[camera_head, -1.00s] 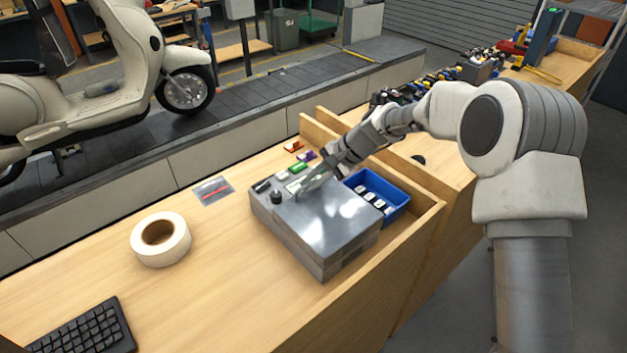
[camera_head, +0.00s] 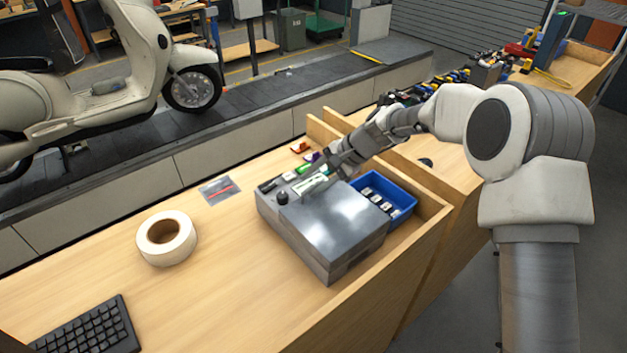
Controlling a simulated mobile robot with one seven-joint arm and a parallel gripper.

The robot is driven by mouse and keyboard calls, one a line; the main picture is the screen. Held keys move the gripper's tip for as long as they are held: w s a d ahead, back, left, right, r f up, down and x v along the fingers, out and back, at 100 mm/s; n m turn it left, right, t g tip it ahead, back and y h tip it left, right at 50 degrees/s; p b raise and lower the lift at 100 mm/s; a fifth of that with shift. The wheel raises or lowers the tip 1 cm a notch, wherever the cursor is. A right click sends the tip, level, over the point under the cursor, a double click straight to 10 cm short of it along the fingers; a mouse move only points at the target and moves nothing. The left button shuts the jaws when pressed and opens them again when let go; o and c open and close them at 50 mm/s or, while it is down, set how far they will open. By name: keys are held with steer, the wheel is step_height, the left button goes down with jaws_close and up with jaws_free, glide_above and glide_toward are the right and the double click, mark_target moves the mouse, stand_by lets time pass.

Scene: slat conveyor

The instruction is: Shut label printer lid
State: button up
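The label printer (camera_head: 335,224) is a grey metal box on the wooden bench, with a dark knob and a small panel along its far left edge. Its lid looks flat on the body, and I see no gap at the near edges. My gripper (camera_head: 311,187) is low over the far edge of the printer's top, reaching in from the upper right. It hides part of that edge. I cannot tell whether the fingers touch the lid. The fingers are too small and blurred to show if they are open or shut.
A blue bin (camera_head: 398,190) with small white items stands close to the printer's right. A tape roll (camera_head: 187,255), a small packet (camera_head: 219,190) and a keyboard (camera_head: 84,329) lie to the left. A low wooden wall (camera_head: 428,232) edges the right side. Bare bench lies in front.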

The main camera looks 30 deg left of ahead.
steer(key=shift+d, duration=0.1)
steer(key=shift+w+d+r, duration=0.1)
steer(key=shift+d+r, duration=0.05)
steer(key=b+v, duration=0.2)
steer(key=v, duration=1.5)
